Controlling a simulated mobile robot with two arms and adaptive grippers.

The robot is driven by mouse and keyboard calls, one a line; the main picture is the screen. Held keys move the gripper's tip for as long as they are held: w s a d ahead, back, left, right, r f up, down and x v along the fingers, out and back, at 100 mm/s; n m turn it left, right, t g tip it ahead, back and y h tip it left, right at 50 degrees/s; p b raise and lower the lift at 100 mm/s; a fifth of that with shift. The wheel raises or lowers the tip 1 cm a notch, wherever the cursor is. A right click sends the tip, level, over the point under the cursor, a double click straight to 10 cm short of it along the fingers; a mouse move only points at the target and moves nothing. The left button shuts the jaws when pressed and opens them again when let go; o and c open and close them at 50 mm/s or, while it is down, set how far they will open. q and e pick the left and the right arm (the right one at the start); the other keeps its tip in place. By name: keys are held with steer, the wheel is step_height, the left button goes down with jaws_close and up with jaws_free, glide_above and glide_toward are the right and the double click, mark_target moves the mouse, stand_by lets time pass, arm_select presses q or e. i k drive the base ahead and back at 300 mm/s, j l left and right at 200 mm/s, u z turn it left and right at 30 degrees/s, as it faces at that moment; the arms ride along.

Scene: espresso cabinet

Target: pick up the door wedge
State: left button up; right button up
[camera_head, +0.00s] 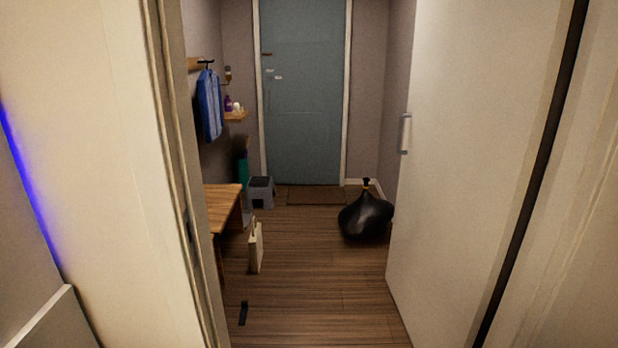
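A small dark object that looks like the door wedge (243,313) lies on the wooden floor, just beyond the doorway and near the left door frame. It is narrow and black, with its long side pointing away from me. Nothing covers it. Neither of my grippers shows in the head view.
A white door (455,160) stands open on the right. A wooden bench (215,203) and a pale bag (256,250) are on the left. A black garbage bag (365,215) sits further back, before a blue door (303,130). The floor between is clear.

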mark_target(245, 310)
steer(key=i, duration=0.75)
steer(key=i+l+u, duration=0.1)
steer(key=i, duration=0.65)
steer(key=i+l, duration=0.2)
steer(key=i, duration=0.55)
